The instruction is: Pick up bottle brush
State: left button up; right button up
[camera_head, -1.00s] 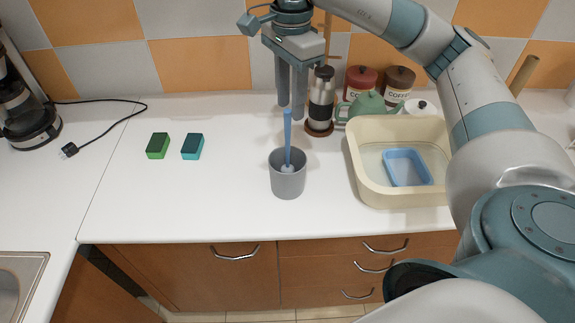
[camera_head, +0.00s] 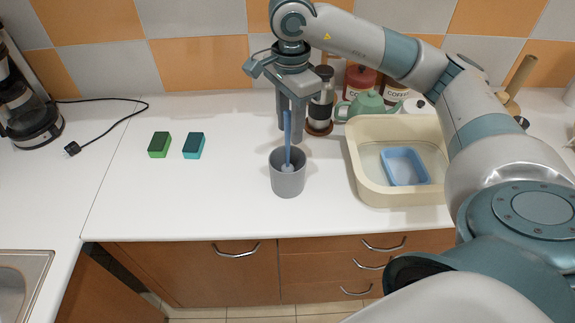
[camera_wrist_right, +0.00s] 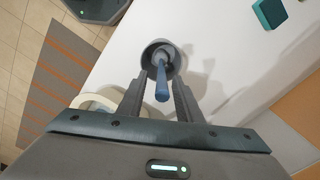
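The blue bottle brush (camera_head: 287,136) stands nearly upright in a grey cup (camera_head: 288,183) on the white counter, its handle up. In the right wrist view the brush handle (camera_wrist_right: 162,84) points toward the camera from the cup (camera_wrist_right: 150,55). My right gripper (camera_head: 290,138) points down just above the cup, with its fingers on either side of the upper handle. In the right wrist view the fingers of the gripper (camera_wrist_right: 161,92) are spread, with gaps visible beside the handle.
A cream basin (camera_head: 362,185) with a blue tray (camera_head: 405,166) is right of the cup. Two sponges, green (camera_head: 159,145) and teal (camera_head: 193,146), lie left. A dark grinder (camera_head: 320,105), green teapot (camera_head: 366,104) and canisters stand behind.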

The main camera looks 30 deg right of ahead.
aim_at(288, 166)
jog(key=shift+f, duration=0.1)
jog(key=f+p, duration=0.3)
jog(key=shift+a+f, duration=0.25)
jog(key=shift+f, duration=0.15)
jog(key=shift+w+f, duration=0.1)
jog(key=shift+f, duration=0.55)
jog(key=shift+c, duration=0.6)
grip_shut()
